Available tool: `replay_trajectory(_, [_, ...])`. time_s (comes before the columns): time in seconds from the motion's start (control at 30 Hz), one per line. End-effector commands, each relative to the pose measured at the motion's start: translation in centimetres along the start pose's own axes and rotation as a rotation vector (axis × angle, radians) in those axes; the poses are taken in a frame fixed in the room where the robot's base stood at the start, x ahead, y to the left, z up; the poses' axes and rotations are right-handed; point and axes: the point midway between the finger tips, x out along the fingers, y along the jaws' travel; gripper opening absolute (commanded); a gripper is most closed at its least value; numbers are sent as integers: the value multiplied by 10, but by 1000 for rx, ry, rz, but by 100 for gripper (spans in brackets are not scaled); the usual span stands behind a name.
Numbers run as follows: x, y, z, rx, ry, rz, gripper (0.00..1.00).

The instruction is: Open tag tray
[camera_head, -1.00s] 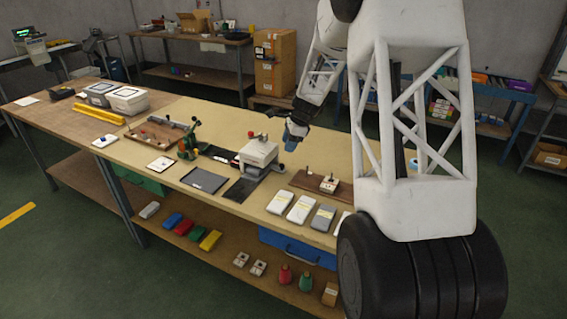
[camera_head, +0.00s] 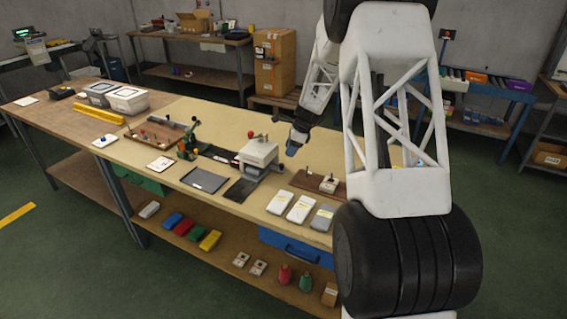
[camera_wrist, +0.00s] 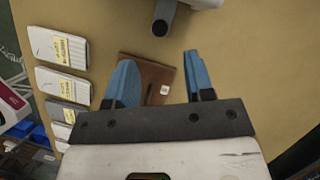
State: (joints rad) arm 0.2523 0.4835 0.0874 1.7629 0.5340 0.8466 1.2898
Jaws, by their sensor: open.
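My gripper (camera_head: 292,149) hangs above the back part of the bench, right of the white press. In the wrist view its two blue fingers stand wide apart with nothing between them, and the open jaws (camera_wrist: 161,70) lie over a brown wooden board (camera_wrist: 150,72). In the head view that board (camera_head: 302,180) lies flat on the bench with a small pale block (camera_head: 328,184) on it. A blue drawer (camera_head: 297,246) with a dark handle hangs under the bench front and looks shut. I cannot tell which of these is the tag tray.
White and grey labelled packs (camera_head: 301,208) lie along the bench's front edge. The white press (camera_head: 258,156) with a red knob stands left of my gripper. A dark grey mat (camera_head: 204,180) lies further left. Bare bench shows behind the press.

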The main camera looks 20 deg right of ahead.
Motion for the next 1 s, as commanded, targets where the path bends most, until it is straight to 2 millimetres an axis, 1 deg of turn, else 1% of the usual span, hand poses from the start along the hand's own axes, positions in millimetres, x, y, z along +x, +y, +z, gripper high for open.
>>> replay_trajectory(0.17, [15, 0, 0, 0, 0, 3, 48])
replay_trajectory(0.5, [55, 0, 0, 0, 0, 2, 48])
replay_trajectory(0.6, [63, 0, 0, 0, 0, 1, 48])
replay_trajectory(0.8, [73, 0, 0, 0, -1, 1, 48])
replay_trajectory(1.0, [74, 0, 0, 0, 0, 1, 48])
